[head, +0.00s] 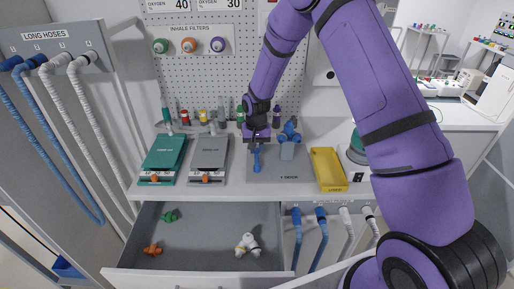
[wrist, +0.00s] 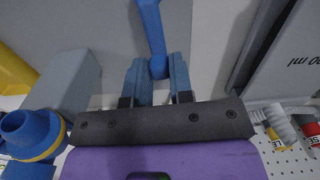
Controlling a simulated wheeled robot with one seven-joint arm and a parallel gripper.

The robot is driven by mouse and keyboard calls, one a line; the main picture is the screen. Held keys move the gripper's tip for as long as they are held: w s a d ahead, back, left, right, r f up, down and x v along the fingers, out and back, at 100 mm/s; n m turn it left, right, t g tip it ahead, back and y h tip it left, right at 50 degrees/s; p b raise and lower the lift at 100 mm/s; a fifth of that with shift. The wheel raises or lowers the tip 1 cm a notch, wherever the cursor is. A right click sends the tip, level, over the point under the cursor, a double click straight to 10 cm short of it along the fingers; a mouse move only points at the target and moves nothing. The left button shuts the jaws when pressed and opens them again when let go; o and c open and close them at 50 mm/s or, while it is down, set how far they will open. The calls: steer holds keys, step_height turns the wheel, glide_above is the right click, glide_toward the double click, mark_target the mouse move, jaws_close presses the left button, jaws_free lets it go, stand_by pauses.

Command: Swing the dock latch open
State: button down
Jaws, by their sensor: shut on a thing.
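The dock latch (head: 256,159) is a blue lever at the left side of the grey dock plate (head: 292,177) on the counter. My gripper (head: 256,140) comes down over its far end. In the wrist view the blue latch (wrist: 150,25) runs from the top edge down between my two blue-grey fingertips (wrist: 158,76), which are shut on its rounded end. A blue Y-shaped fitting (head: 290,130) sits on a grey block (head: 287,151) right of the latch. The latch's pivot is not clear.
A yellow tray (head: 329,168) stands right of the dock. A grey panel (head: 209,158) and a green panel (head: 164,158) lie to the left. Below, an open drawer (head: 205,228) holds several loose fittings. A pegboard (head: 215,85) rises behind.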

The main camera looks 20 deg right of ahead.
steer(key=a+n, duration=0.1)
steer(key=n, duration=0.1)
steer(key=a+n, duration=0.1)
steer(key=n, duration=0.1)
steer(key=shift+a+n, duration=0.2)
steer(key=shift+n, duration=0.1)
steer(key=n, duration=0.1)
steer(key=a+n, duration=0.1)
steer(key=n, duration=0.1)
steer(key=a+n, duration=0.1)
steer(key=shift+s+n, duration=0.3)
steer(key=n, duration=0.1)
steer(key=s+a+n, duration=0.1)
steer(key=n, duration=0.2)
steer(key=shift+s+a, duration=0.25)
steer(key=shift+a, duration=0.1)
steer(key=shift+s+a+n, duration=0.2)
steer(key=shift+s+n, duration=0.15)
steer(key=shift+n, duration=0.6)
steer(key=shift+s+a+n, duration=0.15)
steer(key=shift+s+n, duration=0.2)
steer(key=shift+n, duration=0.6)
steer(key=c, duration=1)
jaws_free()
step_height(320, 180, up, 11)
